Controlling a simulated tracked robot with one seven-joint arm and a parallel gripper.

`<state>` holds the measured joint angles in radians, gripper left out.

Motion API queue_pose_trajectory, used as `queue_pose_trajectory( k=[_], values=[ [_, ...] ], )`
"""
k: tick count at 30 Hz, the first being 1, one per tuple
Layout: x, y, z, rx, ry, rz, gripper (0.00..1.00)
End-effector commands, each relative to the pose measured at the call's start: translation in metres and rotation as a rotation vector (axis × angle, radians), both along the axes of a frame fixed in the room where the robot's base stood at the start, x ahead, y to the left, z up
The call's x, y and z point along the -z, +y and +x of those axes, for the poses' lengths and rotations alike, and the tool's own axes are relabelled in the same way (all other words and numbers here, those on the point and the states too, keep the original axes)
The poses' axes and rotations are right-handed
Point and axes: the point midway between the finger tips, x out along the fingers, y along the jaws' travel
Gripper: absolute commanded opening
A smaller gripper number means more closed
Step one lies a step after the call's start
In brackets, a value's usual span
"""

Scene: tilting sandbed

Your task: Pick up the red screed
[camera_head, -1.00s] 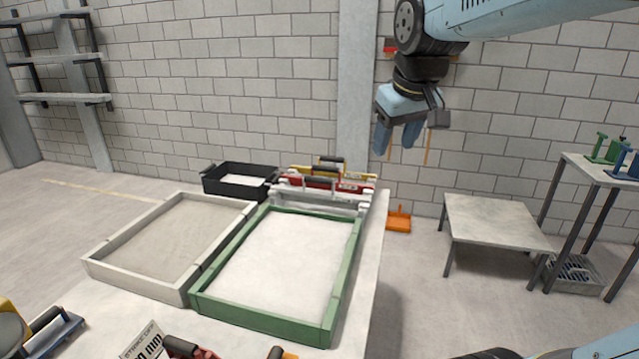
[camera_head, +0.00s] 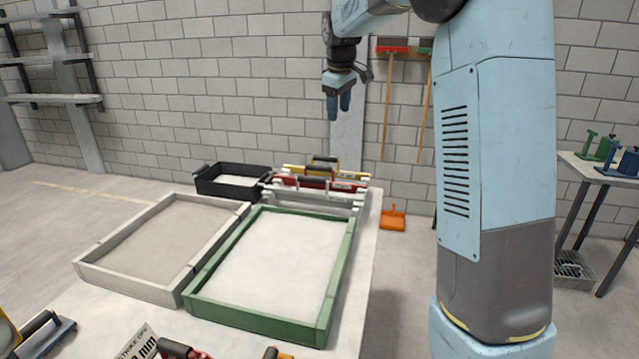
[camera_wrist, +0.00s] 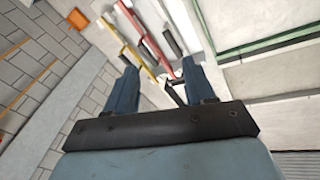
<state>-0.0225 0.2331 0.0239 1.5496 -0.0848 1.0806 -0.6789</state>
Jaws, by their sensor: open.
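The red screed (camera_head: 347,187) lies at the far end of the table, between a yellow screed (camera_head: 295,168) behind it and a pale grey one (camera_head: 330,199) in front. It has a dark handle on top and is partly covered by its neighbours. My gripper (camera_head: 339,108) is open and empty, pointing down high above the screeds. In the wrist view, the red screed (camera_wrist: 152,41) shows beyond the open fingers (camera_wrist: 160,70), with the yellow screed (camera_wrist: 136,48) to its left.
A green-framed sandbed (camera_head: 335,270) and a pale-framed one (camera_head: 110,240) fill the table. A black tray (camera_head: 205,187) stands left of the screeds. An orange dustpan (camera_head: 392,222) lies on the floor. Brooms (camera_head: 386,120) hang on the wall. The air around my gripper is clear.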

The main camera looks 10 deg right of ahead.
Motion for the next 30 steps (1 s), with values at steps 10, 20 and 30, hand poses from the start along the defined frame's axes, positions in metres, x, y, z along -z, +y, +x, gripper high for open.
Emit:
queue_pose_trajectory(
  k=[10,20,30],
  values=[
    [0.061,0.006,0.101,-0.17,0.064,-0.058,0.54],
    [0.128,0.011,0.171,-0.316,0.116,-0.1,0.54],
    [0.158,0.011,0.19,-0.356,0.131,-0.111,0.54]
  ],
)
